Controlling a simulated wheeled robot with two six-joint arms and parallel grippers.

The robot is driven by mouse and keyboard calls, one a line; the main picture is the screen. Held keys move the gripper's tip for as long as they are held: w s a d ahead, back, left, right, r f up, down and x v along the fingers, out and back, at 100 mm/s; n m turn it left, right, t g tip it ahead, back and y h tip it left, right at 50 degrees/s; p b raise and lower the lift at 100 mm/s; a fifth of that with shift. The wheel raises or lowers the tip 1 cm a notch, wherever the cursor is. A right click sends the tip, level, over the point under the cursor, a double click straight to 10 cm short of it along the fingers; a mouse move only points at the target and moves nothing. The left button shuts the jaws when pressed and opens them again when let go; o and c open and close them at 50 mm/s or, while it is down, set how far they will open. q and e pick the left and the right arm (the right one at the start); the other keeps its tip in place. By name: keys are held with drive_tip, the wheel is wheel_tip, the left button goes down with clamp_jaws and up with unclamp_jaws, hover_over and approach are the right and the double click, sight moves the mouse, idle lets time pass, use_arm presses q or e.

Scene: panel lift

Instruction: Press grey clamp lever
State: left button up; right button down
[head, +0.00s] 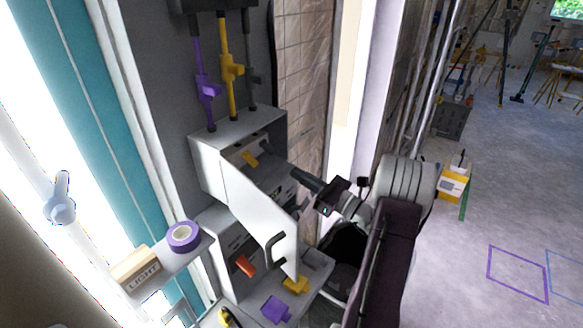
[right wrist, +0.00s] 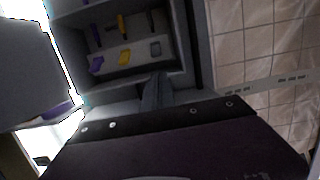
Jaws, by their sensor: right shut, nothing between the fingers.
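In the right wrist view an open compartment holds a grey lever (right wrist: 155,48) at its right, beside a yellow lever (right wrist: 125,57) and a purple lever (right wrist: 97,65). In the head view the yellow lever (head: 250,158) shows in the upper compartment; I cannot clearly make out the grey one there. A white panel (head: 262,205) slants across the cabinet front. My right gripper (head: 296,174) is shut and empty, just right of the upper compartment and the panel. It also shows in the right wrist view (right wrist: 155,92), below the grey lever. My left gripper is not in view.
Purple, yellow and grey rods (head: 250,70) rise above the cabinet (head: 240,125). Below are an orange piece (head: 245,265), a yellow block (head: 295,285) and a purple block (head: 277,310). A shelf at left holds purple tape (head: 183,237). A tiled wall (head: 300,90) stands behind.

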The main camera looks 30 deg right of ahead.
sight(277, 166)
drive_tip(key=p+x, duration=0.1)
drive_tip(key=x, duration=0.1)
drive_tip(key=p+x, duration=0.1)
drive_tip(key=x, duration=0.1)
drive_tip(key=p+x, duration=0.1)
drive_tip(key=x, duration=0.1)
drive_tip(key=shift+w+a+r, duration=0.1)
drive_tip(key=shift+a+r, duration=0.15)
drive_tip(key=shift+r, duration=0.05)
drive_tip(key=shift+w+a+p, duration=0.25)
drive_tip(key=shift+w+p, duration=0.05)
drive_tip(key=shift+w, duration=0.35)
drive_tip(key=shift+w+f, duration=0.1)
drive_tip(key=shift+w, duration=0.15)
